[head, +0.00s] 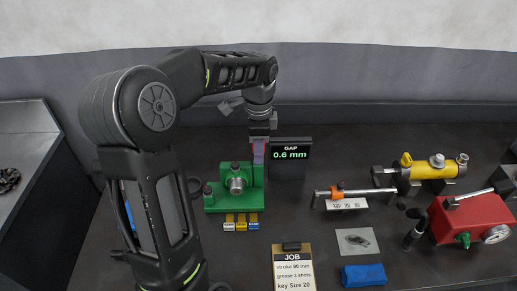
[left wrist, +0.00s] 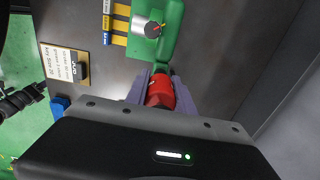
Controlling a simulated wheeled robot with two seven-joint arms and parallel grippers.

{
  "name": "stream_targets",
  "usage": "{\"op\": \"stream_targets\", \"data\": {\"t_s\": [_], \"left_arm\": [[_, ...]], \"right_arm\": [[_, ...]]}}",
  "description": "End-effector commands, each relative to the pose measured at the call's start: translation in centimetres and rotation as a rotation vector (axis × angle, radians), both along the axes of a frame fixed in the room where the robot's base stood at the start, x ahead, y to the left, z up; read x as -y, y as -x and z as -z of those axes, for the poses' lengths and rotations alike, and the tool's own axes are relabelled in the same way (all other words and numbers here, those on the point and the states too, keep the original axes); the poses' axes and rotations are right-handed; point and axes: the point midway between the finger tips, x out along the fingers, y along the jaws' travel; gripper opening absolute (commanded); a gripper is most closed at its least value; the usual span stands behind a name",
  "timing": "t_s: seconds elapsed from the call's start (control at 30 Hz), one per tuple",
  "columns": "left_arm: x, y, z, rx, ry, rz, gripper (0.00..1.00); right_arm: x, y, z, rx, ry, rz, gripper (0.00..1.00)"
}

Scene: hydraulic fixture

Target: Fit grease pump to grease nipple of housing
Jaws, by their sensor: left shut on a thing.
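The green housing (head: 237,194) stands in the middle of the bench, with a round silver part (head: 236,184) on its front. The grease nipple is not distinguishable. My right gripper is not in view.
A display (head: 290,153) behind the housing reads gap 0.6 mm. A job board (head: 293,270) lies in front. At right are a yellow cylinder (head: 434,170), a red box with a gauge (head: 472,218), a blue cloth (head: 363,274) and a bar with an orange part (head: 337,191).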

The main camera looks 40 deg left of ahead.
Motion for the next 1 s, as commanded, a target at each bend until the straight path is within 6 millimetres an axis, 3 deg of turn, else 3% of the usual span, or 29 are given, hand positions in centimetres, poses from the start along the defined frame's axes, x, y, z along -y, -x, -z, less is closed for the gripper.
{"op": "stream_targets", "data": {"t_s": [0.03,0.07,0.37,0.73,1.0], "left_arm": [[0.0,0.0,0.1,-0.002,0.001,0.0,0.0],[0.0,0.0,0.1,-0.002,0.001,0.0,0.3],[0.0,0.0,0.0,-0.001,0.0,0.0,0.55],[0.0,0.0,-0.2,0.0,0.0,0.0,0.55],[0.0,-0.1,-4.0,0.003,-0.001,-0.001,0.55]], "right_arm": [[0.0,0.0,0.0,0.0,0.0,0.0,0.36],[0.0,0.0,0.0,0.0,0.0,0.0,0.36],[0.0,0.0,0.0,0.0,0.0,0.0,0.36],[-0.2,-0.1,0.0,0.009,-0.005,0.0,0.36],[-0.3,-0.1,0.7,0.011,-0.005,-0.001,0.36]]}}
